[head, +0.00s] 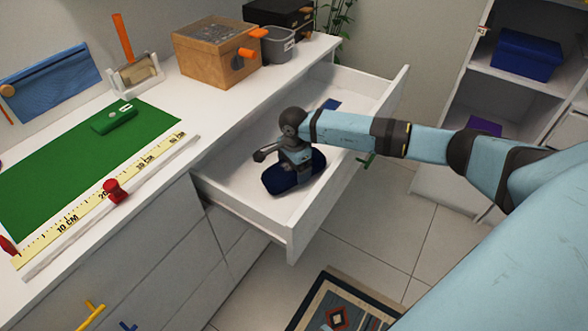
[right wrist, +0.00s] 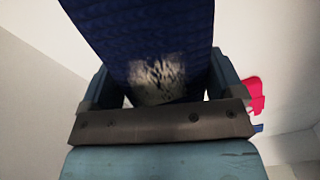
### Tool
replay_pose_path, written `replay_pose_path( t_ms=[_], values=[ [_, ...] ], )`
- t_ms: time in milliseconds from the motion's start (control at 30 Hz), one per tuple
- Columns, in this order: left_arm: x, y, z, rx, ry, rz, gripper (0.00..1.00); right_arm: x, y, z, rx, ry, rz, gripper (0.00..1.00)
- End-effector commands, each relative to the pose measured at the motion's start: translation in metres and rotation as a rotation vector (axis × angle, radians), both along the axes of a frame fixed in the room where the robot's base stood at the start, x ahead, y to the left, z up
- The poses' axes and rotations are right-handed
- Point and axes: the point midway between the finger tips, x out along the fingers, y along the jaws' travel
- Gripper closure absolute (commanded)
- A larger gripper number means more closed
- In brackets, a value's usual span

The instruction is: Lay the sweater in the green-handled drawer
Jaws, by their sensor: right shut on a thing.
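The sweater (head: 282,182) is a dark blue folded bundle inside the open white drawer (head: 267,219), toward its near left part. The green handle (head: 367,160) sits on the drawer's front, partly behind my arm. My right gripper (head: 294,164) reaches down into the drawer and is shut on the sweater from above. In the right wrist view the knitted blue cloth (right wrist: 145,35) fills the space between the fingers. Whether the sweater rests on the drawer floor is hard to tell. My left gripper is not in view.
A small blue item (head: 331,104) lies at the drawer's far end. The counter holds a wooden box (head: 212,52), a grey bin (head: 278,46) and a green mat (head: 70,160). A shelf with a blue box (head: 525,54) stands at right. A rug (head: 340,305) lies below.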

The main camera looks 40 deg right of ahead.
Motion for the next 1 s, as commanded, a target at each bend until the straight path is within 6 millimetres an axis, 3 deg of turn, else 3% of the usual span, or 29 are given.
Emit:
replay_pose_path(
  t_ms=[400, 433, 500, 767, 867, 1000],
  values=[
    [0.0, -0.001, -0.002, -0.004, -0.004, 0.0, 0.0, 0.0, 0.0, -0.01, 0.0, -0.002, 0.001, 0.45],
    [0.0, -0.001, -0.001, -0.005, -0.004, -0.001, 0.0, 0.0, 0.0, -0.01, 0.0, -0.002, 0.001, 0.11],
    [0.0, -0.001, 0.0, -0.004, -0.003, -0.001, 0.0, 0.0, 0.0, -0.009, 0.0, -0.002, 0.001, 0.0],
    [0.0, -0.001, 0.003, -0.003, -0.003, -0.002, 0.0, 0.0, 0.0, -0.005, 0.0, -0.002, 0.001, 0.0],
    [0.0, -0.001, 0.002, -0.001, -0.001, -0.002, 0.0, 0.001, 0.0, 0.005, 0.0, -0.003, 0.001, 0.0],
    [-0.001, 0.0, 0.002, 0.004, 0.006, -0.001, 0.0, 0.001, 0.0, 0.033, -0.001, -0.006, 0.002, 0.0]
  ],
)
